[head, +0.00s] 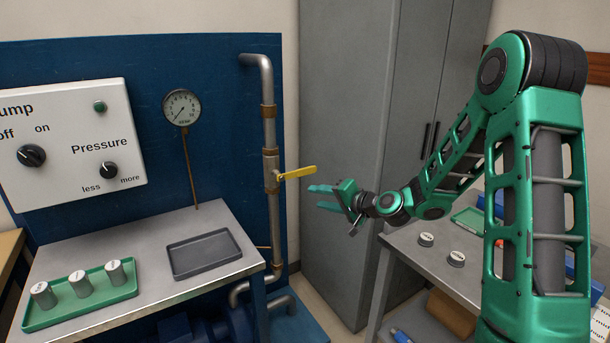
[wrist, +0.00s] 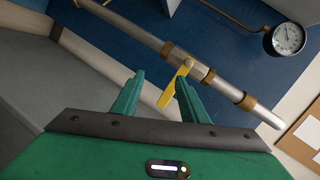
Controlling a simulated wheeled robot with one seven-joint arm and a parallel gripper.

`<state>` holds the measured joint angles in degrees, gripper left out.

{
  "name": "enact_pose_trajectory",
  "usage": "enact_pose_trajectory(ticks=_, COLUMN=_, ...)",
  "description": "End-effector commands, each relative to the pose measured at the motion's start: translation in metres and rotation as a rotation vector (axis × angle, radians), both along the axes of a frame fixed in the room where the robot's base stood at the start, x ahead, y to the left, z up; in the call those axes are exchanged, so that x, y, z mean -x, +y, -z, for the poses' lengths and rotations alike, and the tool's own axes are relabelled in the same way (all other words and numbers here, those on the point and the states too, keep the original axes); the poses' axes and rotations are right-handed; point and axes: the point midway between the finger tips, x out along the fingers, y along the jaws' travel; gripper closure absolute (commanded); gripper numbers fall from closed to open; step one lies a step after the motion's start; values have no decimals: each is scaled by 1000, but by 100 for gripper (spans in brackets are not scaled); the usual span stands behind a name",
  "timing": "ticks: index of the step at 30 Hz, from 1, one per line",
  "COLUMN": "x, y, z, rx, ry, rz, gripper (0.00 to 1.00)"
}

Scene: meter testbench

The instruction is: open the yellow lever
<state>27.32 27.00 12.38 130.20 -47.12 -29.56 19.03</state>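The yellow lever (head: 298,173) sits on the valve of the vertical steel pipe (head: 274,217) and sticks out to the right, roughly crosswise to the pipe. My gripper (head: 322,197) is open and empty, a little right of the lever's free end and slightly lower in the head view. In the wrist view, the lever (wrist: 171,88) shows between the two green fingers of my gripper (wrist: 160,76), nearer the right finger. I cannot tell from this view whether a finger touches it; the head view shows a gap.
A pressure gauge (head: 181,107) and a white pump control panel (head: 72,146) are on the blue board, left of the pipe. A bench with a dark tray (head: 204,254) and a green tray (head: 79,309) stands below. A grey cabinet (head: 345,120) stands behind my gripper.

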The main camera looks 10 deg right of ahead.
Motion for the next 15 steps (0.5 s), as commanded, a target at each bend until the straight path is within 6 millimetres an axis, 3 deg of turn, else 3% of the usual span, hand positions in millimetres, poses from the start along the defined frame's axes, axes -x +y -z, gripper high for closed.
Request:
enact_pose_trajectory(ticks=3, x=-27, y=-5, z=-6, rx=-191, ry=-59, rz=86, gripper=60)
enact_pose_trajectory(ticks=6, x=-41, y=-13, z=-11, rx=-315, ry=-96, rz=151, gripper=60)
enact_pose_trajectory(ticks=15, x=-60, y=-25, z=-17, rx=-448, ry=-135, rz=226, gripper=60)
